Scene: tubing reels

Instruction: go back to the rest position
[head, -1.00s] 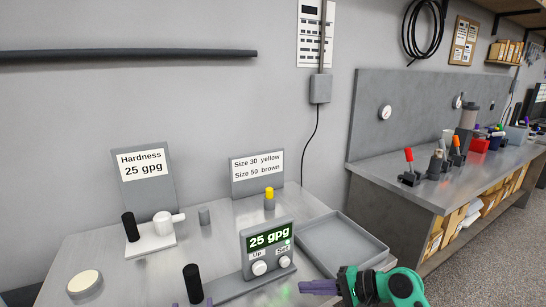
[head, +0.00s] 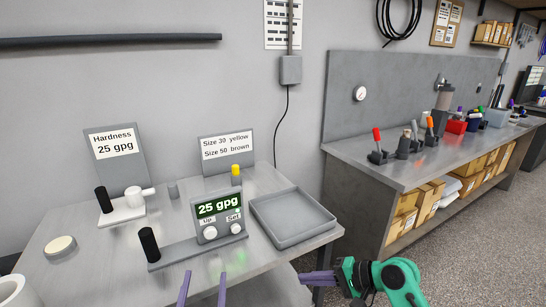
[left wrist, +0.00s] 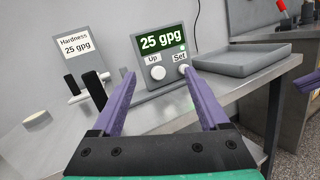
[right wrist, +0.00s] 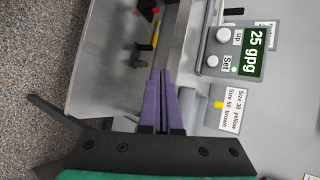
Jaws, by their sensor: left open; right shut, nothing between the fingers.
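My left gripper (head: 204,276) is at the bottom of the head view, its two purple fingers apart and empty, in front of the bench's near edge. In the left wrist view its fingers (left wrist: 161,78) frame the display box (left wrist: 163,57) from a distance. My right gripper (head: 303,279) is to the right, past the bench's front corner, with its fingers together. In the right wrist view the fingers (right wrist: 162,76) touch along their length with nothing between them. The display box (head: 218,214) reads 25 gpg and has Up and Set knobs.
The bench (head: 85,278) holds a grey tray (head: 290,238), a black post (head: 149,245), a white valve-like fitting (head: 134,198) and a yellow-topped peg (head: 236,170). A Hardness sign (head: 113,147) stands behind. A second workbench (head: 345,150) is to the right, with open floor before it.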

